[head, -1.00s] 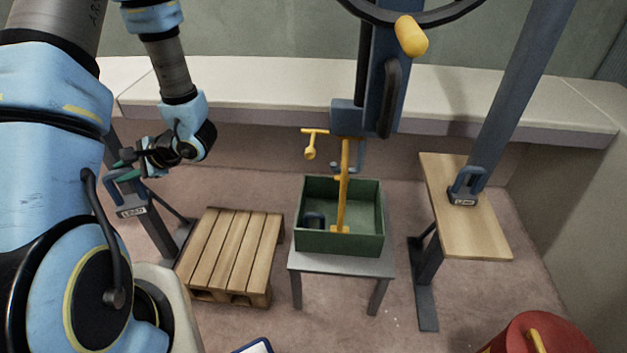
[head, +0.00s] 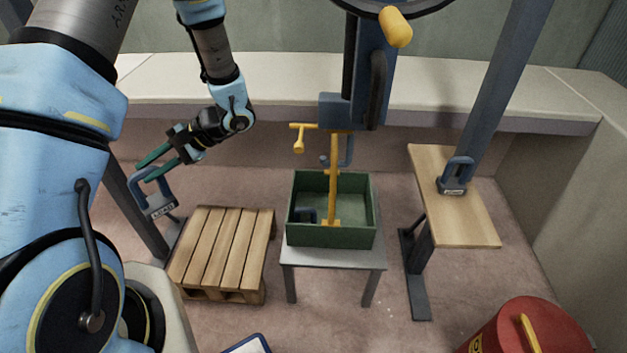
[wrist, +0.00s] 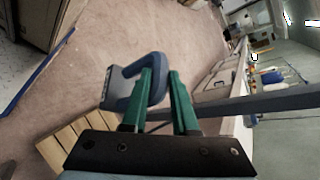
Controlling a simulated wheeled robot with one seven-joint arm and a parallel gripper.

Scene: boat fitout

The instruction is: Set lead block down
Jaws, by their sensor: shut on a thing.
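A lead block (head: 160,207) with a blue loop handle and a pale label hangs from my gripper (head: 158,168) at the left of the head view. My gripper's green fingers are shut on the handle. The block is in the air, tilted, above and left of the wooden pallet (head: 222,248). The wrist view also shows the block (wrist: 117,90) at the tips of the green fingers (wrist: 158,80). A second lead block (head: 453,186) sits on the wooden board at the right. A dark blue handle (head: 306,214) shows inside the green box.
The green box (head: 331,236) stands on a small grey table (head: 335,257) with a yellow post in it. The wooden board (head: 470,228) is at the right. A red drum (head: 540,330) is at the lower right. The pallet top is bare.

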